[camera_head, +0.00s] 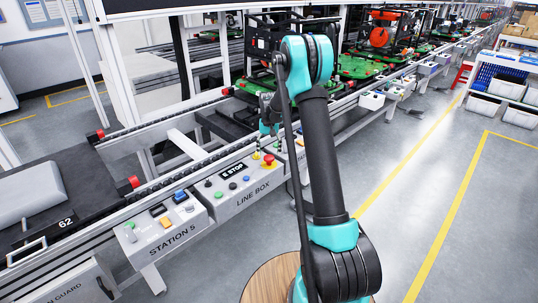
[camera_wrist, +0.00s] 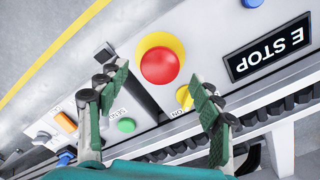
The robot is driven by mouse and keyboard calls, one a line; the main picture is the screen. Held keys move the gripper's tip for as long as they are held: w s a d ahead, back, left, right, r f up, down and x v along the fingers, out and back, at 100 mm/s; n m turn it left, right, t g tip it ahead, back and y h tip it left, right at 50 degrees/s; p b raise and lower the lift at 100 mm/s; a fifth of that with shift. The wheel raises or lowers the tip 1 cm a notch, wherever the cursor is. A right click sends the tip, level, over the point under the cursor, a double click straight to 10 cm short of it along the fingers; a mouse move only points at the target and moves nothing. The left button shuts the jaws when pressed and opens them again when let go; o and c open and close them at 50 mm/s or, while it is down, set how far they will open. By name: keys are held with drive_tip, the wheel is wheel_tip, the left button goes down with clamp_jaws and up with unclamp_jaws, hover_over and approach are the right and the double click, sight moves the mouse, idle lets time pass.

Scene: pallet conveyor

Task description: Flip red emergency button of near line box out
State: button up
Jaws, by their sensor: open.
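The near line box (camera_head: 240,187) is a grey panel on the conveyor's front rail, lettered LINE BOX and E STOP. Its red emergency button (camera_head: 268,160) sits at the box's right end on a yellow base. In the wrist view the red button (camera_wrist: 161,65) shows from above, round, in its yellow ring, beyond the fingertips. My gripper (camera_wrist: 158,95) is open and empty, its green-padded fingers spread to either side below the button, apart from it. A yellow knob (camera_wrist: 184,97) lies close to the button, beside the right finger.
The STATION 5 box (camera_head: 165,230) stands left of the line box. Another box's green button (camera_wrist: 126,125) shows between the fingers. The conveyor rail (camera_head: 150,190) runs behind the boxes. Clear grey floor (camera_head: 420,180) lies to the right.

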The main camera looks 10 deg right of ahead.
sight(269, 157)
wheel_tip(269, 157, up, 10)
idle(0.3)
drive_tip(key=shift+s, duration=0.1)
drive_tip(key=s+d+f+n+t, duration=0.1)
drive_tip(key=s+d+t, duration=0.1)
drive_tip(key=s, duration=1.9)
drive_tip(key=s+d+f+t, duration=0.2)
drive_tip(key=s, duration=1.8)
drive_tip(key=shift+s+f+n, duration=0.25)
drive_tip(key=shift+s+n, duration=0.1)
drive_tip(key=shift+n, duration=0.05)
